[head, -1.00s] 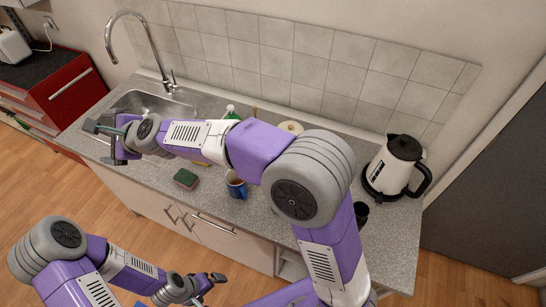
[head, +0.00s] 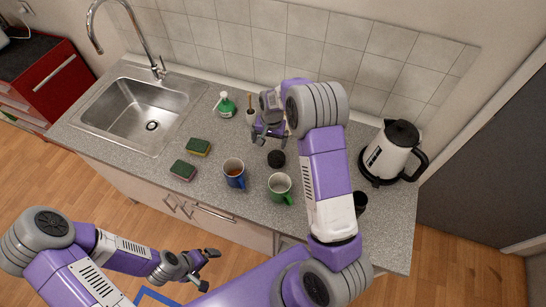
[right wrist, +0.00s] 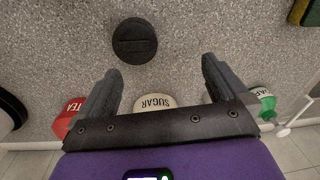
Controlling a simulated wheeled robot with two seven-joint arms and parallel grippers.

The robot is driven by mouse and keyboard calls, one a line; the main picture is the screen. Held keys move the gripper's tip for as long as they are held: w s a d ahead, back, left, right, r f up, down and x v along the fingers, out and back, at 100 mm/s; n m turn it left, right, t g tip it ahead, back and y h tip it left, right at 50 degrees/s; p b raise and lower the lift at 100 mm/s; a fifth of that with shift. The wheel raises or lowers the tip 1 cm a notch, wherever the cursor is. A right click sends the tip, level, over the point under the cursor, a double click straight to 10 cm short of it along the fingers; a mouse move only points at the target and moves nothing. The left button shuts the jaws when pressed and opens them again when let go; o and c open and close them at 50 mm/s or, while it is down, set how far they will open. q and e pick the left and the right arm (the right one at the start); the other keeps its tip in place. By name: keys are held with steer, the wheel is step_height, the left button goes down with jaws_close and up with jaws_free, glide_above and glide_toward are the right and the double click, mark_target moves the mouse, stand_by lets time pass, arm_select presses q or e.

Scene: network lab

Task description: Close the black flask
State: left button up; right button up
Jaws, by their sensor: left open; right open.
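A black cylindrical thing, likely the black flask (head: 360,203), stands on the counter in the head view, partly hidden by my right arm; its top is hard to make out. A round black lid (head: 276,158) lies on the counter; it also shows in the right wrist view (right wrist: 135,41). My right gripper (head: 270,137) is open and empty above the counter, close to the lid on its wall side. In the right wrist view the lid lies beyond the open fingers (right wrist: 159,68). My left gripper (head: 207,268) is open and empty, low in front of the counter.
A blue mug (head: 234,173) and a green mug (head: 280,187) stand near the lid. Two sponges (head: 198,147), a green soap bottle (head: 226,106) and the sink (head: 140,110) are left. A kettle (head: 390,152) stands right. Tea (right wrist: 68,117) and sugar (right wrist: 155,103) containers are near the wall.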

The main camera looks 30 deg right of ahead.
mark_target(277, 157)
steer(key=s+d, duration=0.1)
steer(key=s+d+f, duration=0.1)
steer(key=shift+s+d+f+n+g+h, duration=0.2)
steer(key=shift+d+n+g+h, duration=0.1)
steer(key=shift+g, duration=0.1)
steer(key=shift+w, duration=0.1)
steer(key=shift+f, duration=1.2)
steer(key=shift+a+f, duration=0.15)
steer(key=shift+f, duration=0.2)
steer(key=f, duration=0.1)
steer(key=f+p, duration=0.1)
steer(key=f, duration=0.2)
steer(key=shift+a+f, duration=0.25)
